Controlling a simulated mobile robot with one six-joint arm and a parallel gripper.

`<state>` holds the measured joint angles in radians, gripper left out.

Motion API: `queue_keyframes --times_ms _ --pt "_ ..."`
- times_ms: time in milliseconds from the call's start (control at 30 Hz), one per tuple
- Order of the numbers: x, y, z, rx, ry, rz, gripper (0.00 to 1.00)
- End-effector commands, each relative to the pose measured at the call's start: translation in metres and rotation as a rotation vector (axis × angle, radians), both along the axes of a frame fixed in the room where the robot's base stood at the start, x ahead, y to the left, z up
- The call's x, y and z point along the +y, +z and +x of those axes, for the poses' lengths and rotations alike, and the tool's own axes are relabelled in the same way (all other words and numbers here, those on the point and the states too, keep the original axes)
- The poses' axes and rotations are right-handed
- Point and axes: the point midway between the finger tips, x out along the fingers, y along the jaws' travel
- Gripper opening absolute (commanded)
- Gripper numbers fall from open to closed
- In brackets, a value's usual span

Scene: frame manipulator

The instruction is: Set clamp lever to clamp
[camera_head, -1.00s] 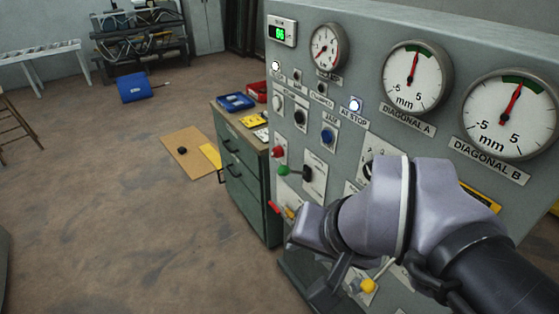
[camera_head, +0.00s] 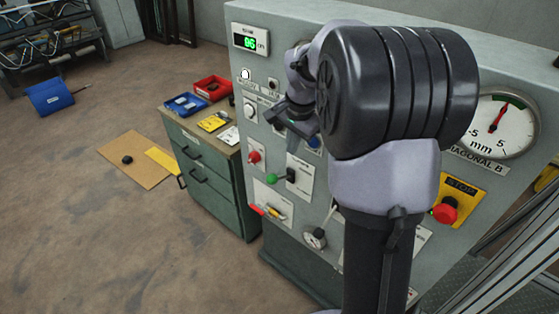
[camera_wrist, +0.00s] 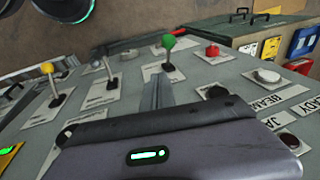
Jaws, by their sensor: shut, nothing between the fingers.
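My gripper (camera_head: 293,146) is shut and empty in front of the panel, with its fingers also visible in the wrist view (camera_wrist: 156,93). A green-knobbed lever (camera_head: 272,178) sits on a pale plate just below the gripper. In the wrist view this lever (camera_wrist: 168,43) stands just beyond the fingertips, apart from them as far as I can see. The lever plates are too blurred to read, so I cannot tell which is the clamp lever.
The control panel (camera_head: 243,90) carries a green display (camera_head: 250,40), a red knob (camera_head: 254,157), a diagonal gauge (camera_head: 500,122) and a red stop button (camera_head: 445,210). My arm hides the panel's middle. A green drawer cabinet (camera_head: 215,165) stands left of it. Floor further left is mostly open.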

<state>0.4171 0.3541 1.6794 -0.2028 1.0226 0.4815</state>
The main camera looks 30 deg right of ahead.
Motion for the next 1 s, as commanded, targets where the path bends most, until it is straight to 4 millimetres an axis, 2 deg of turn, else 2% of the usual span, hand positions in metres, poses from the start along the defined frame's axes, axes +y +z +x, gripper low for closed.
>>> queue_keyframes --times_ms 433,500,700,1000 --pt "-0.003 -0.094 0.021 0.003 0.002 0.002 0.00" --pt "0.003 -0.103 0.027 0.002 0.004 0.001 0.00" --pt "0.016 -0.118 0.037 0.000 0.003 -0.001 0.00" --pt "0.018 -0.120 0.039 0.000 0.001 0.000 0.00"
